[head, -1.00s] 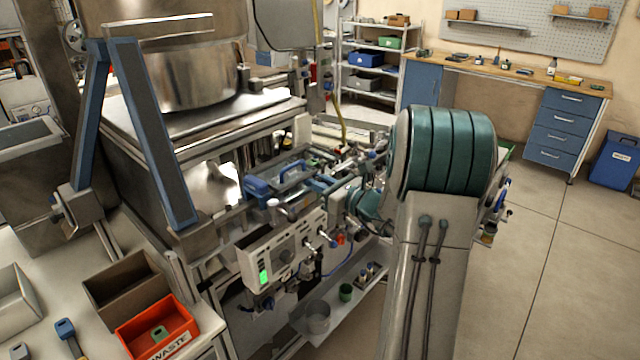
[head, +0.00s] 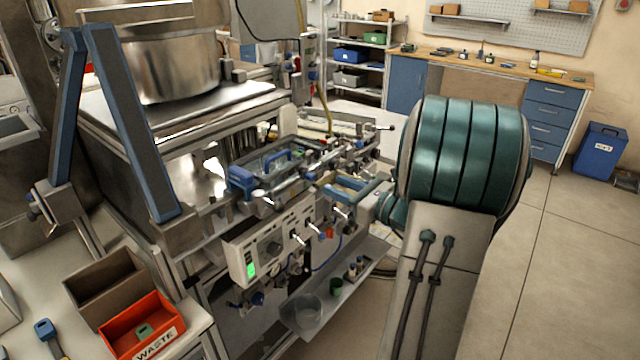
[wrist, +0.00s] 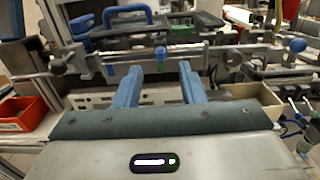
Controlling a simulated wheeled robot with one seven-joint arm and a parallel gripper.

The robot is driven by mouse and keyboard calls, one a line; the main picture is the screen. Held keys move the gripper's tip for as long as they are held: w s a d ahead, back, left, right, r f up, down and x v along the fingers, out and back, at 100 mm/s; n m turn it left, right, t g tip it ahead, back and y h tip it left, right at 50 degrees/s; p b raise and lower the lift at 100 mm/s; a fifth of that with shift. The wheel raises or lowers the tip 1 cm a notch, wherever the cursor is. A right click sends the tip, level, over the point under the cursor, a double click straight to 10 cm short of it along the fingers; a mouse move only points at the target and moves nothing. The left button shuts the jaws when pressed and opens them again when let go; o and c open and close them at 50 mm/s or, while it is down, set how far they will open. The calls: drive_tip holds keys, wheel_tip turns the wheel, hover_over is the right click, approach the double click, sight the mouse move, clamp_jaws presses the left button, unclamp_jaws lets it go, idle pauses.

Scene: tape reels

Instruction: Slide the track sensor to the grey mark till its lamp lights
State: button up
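My gripper (wrist: 160,78) is open and empty, its two blue fingers apart and pointing at the machine's front rail (wrist: 215,70). A small upright piece with a blue top, likely the track sensor (wrist: 161,53), sits on the rail beyond the fingertips, in line with the gap between them. It looks clear of both fingers. In the head view my gripper (head: 338,186) is just in front of the machine, right of the blue-handled lid. The sensor is too small to pick out there. I cannot make out the grey mark or a lit lamp.
A blue-handled lid (head: 277,163) lies behind the rail. A control panel (head: 270,248) with a green display and several levers is below. A shelf with cups (head: 335,285) juts out lower. An orange waste bin (head: 143,325) stands at left.

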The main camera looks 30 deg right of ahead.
sight(314, 178)
drive_tip(key=shift+v, duration=1.55)
drive_tip(key=x, duration=0.6)
drive_tip(key=p+x, duration=0.1)
drive_tip(key=x, duration=0.5)
drive_tip(key=shift+f, duration=0.25)
